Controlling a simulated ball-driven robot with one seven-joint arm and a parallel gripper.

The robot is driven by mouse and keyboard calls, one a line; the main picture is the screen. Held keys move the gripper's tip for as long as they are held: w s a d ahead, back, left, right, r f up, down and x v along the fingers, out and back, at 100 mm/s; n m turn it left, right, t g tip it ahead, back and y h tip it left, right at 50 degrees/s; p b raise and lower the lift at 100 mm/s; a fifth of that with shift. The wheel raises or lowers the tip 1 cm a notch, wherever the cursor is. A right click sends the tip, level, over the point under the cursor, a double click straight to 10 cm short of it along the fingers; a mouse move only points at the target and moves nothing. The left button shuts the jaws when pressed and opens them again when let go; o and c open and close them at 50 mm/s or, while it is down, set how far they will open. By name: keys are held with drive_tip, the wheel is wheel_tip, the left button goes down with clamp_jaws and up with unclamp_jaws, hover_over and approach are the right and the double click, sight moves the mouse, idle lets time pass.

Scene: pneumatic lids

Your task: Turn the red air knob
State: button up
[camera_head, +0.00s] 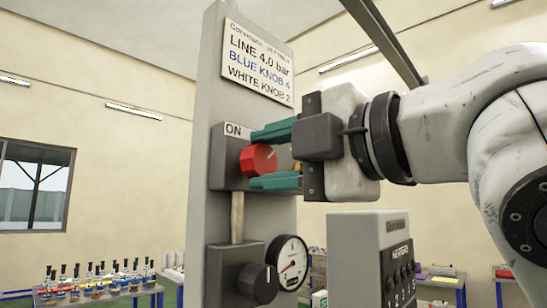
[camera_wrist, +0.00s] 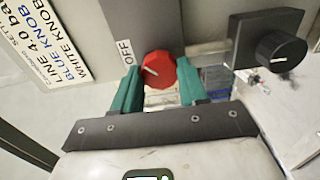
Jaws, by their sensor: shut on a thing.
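The red air knob (camera_head: 257,160) sits on a grey box on the upright grey panel, with an "ON" label at its upper left.
A black knob (camera_head: 258,283) and a round pressure gauge (camera_head: 289,263) sit lower on the panel. A sign (camera_head: 258,62) reads LINE 4.0 bar, BLUE KNOB 4, WHITE KNOB 2. A grey unit (camera_head: 368,262) stands below my arm. A table with bottles (camera_head: 98,285) is at the lower left.

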idle(0.4)
drive_tip(key=o, duration=1.1)
drive_tip(key=shift+c, duration=0.2)
drive_tip(key=b+v, duration=0.2)
drive_tip(key=v, duration=0.8)
drive_tip(key=shift+s+d+b, duration=0.25)
drive_tip(key=shift+d+b, duration=0.1)
drive_tip(key=shift+b, duration=0.05)
